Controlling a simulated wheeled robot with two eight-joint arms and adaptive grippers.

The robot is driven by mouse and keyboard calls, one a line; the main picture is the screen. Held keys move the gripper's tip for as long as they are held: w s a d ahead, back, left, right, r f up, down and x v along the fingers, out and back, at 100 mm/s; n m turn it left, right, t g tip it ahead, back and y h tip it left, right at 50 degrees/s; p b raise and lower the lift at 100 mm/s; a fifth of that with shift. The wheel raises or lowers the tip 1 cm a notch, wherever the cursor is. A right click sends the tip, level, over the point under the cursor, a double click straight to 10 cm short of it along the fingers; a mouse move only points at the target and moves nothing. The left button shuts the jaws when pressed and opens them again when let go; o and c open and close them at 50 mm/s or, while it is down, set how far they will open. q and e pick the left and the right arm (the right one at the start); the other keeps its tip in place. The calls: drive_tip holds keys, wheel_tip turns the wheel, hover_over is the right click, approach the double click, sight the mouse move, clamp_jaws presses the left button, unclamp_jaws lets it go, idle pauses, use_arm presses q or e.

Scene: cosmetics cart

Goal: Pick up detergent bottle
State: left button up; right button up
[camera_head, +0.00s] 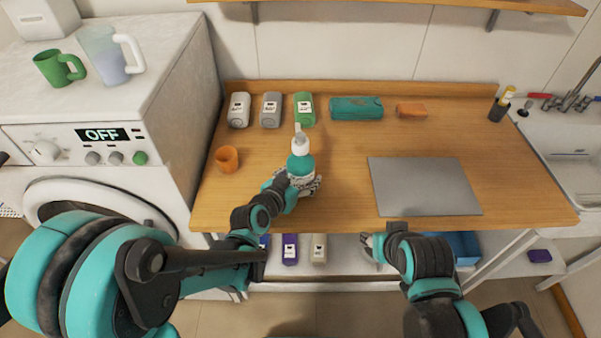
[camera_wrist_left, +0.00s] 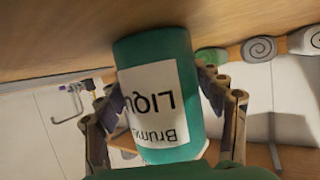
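A teal pump bottle (camera_head: 301,168) with a white pump head stands upright on the wooden worktop, left of the middle. In the left wrist view the bottle (camera_wrist_left: 160,95) appears upside down, with a white label reading "LIQU...". My left gripper (camera_head: 302,186) is around its lower part. In the left wrist view the fingers of the left gripper (camera_wrist_left: 163,105) press against both sides of the bottle, which is close to the wood surface. My right gripper (camera_head: 371,247) is at the worktop's front edge, away from the bottle; its opening is too small to judge.
White, grey and green bottles (camera_head: 305,109) stand along the back, beside a teal pack (camera_head: 356,108) and an orange block (camera_head: 411,110). An orange cup (camera_head: 227,159) is at left, a grey mat (camera_head: 424,187) at right. The worktop (camera_head: 340,150) between bottle and mat is clear. A shelf hangs above.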

sight(301, 165)
use_arm(q)
drive_tip(key=c, duration=1.1)
drive_tip(key=shift+r+p, duration=0.3)
drive_tip(key=shift+r, duration=0.1)
wheel_tip(301, 165, up, 3)
drive_tip(key=shift+r+p, duration=0.2)
drive_tip(key=shift+p, duration=0.8)
drive_tip(key=s+d+r+p, duration=0.1)
drive_tip(key=s+d+r, duration=0.1)
drive_tip(key=d, duration=0.1)
drive_tip(key=s+d+r+p, duration=0.2)
drive_tip(key=d, duration=0.1)
drive_tip(key=s+d+r+p, duration=0.1)
drive_tip(key=s+d+r, duration=0.1)
drive_tip(key=d, duration=0.2)
drive_tip(key=shift+r, duration=0.4)
